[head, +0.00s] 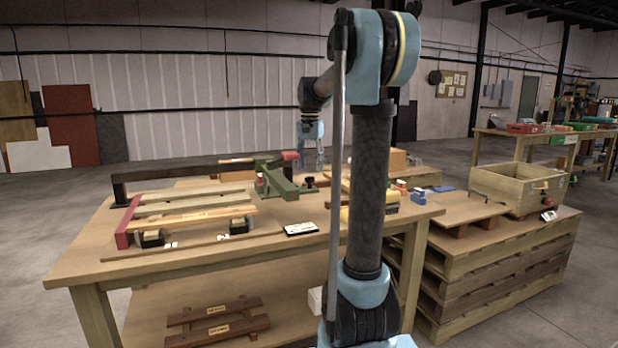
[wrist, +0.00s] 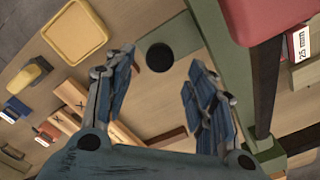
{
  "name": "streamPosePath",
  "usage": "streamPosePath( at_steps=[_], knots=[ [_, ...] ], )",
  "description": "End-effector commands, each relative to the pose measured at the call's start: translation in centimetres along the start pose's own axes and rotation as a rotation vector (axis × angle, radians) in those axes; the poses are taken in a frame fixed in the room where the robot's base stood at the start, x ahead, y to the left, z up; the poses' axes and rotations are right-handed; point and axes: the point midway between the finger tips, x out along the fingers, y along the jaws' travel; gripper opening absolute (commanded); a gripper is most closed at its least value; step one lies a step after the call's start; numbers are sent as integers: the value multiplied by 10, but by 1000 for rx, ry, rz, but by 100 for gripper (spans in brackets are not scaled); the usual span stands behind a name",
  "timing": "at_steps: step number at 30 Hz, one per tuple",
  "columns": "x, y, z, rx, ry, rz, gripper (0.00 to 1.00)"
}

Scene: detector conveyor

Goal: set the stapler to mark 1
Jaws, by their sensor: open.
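No thing can be identified for certain as the stapler. A green frame with a red end (head: 272,178) stands at the back of the workbench, joined to a long dark bar (head: 190,172); it may be the stapler. Its green part (wrist: 228,50) and red end (wrist: 265,15) fill the right of the wrist view. A round black knob (wrist: 160,57) shows beside it between my fingers. My gripper (head: 313,163) is open and empty, pointing down above the bench's back; in the wrist view my gripper (wrist: 161,62) straddles the knob's outline. I cannot read mark 1.
A yellow tray (wrist: 75,30), a yellow-black tool (wrist: 25,75) and wooden blocks lie left in the wrist view. A "25 mm" label (wrist: 300,42) is at right. Planks (head: 195,213) lie at the bench's left. A wooden crate (head: 515,188) stands on pallets at right.

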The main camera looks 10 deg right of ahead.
Motion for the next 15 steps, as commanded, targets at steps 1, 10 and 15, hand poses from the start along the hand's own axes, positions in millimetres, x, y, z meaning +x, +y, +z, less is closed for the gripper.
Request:
streamPosePath(
  at_steps=[1,10,15],
  knots=[
    [9,0,0,0,0,0,51],
    [39,0,0,0,0,0,51],
    [44,0,0,0,0,0,51]
  ],
)
